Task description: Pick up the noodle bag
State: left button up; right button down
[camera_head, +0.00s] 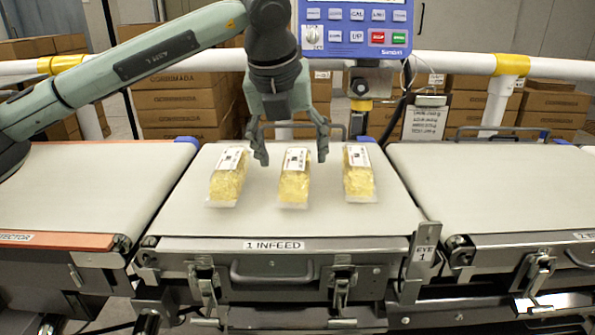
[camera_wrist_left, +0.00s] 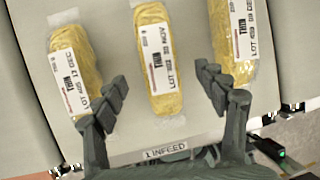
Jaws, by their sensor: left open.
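Three clear noodle bags with yellow contents and white labels lie in a row on the infeed belt (camera_head: 330,220): a left bag (camera_head: 229,182), a middle bag (camera_head: 294,187) and a right bag (camera_head: 359,182). My left gripper (camera_head: 292,158) is open and empty, pointing down above the middle bag, with one finger to each side of it. In the left wrist view, the middle bag (camera_wrist_left: 157,45) shows between the open fingers of the left gripper (camera_wrist_left: 162,78), apart from both. The outer bags (camera_wrist_left: 75,62) and (camera_wrist_left: 233,38) lie beyond the fingers. My right gripper is not in view.
Other belts lie left (camera_head: 90,185) and right (camera_head: 490,185). A blue control panel (camera_head: 355,25) stands behind the infeed belt. A white rail (camera_head: 450,62) and stacked cartons (camera_head: 185,105) are at the back. A small upright bracket (camera_head: 423,250) stands at the front right corner.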

aim_at(293, 162)
pick_arm(q)
jog(key=x, duration=0.4)
jog(key=shift+w+a+r+p, duration=0.1)
jog(key=shift+w+p, duration=0.05)
jog(key=shift+p, duration=0.25)
jog(key=shift+w+f, duration=0.2)
jog(key=shift+f, duration=0.25)
jog(key=c, duration=1.4)
jog(key=shift+r, duration=0.1)
jog(key=shift+c, duration=0.6)
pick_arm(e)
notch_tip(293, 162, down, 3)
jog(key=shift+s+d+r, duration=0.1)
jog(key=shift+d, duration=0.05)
